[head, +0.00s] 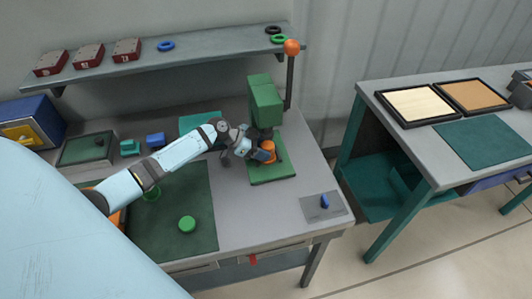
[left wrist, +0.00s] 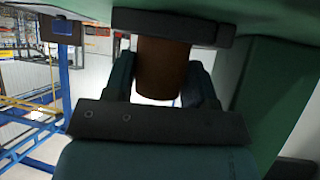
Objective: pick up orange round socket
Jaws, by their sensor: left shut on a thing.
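The orange round socket (head: 269,146) stands at the foot of the green press (head: 266,103), above its green base plate (head: 272,174). My left gripper (head: 264,154) reaches in from the left and is shut on the socket. In the left wrist view the socket (left wrist: 163,70) is a dark orange-brown cylinder between the two fingers (left wrist: 163,84). Its top end is hidden behind a dark bar. I cannot tell whether the socket touches the base plate. My right gripper is not in view.
A blue piece (head: 324,201) lies on a grey plate at the right.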

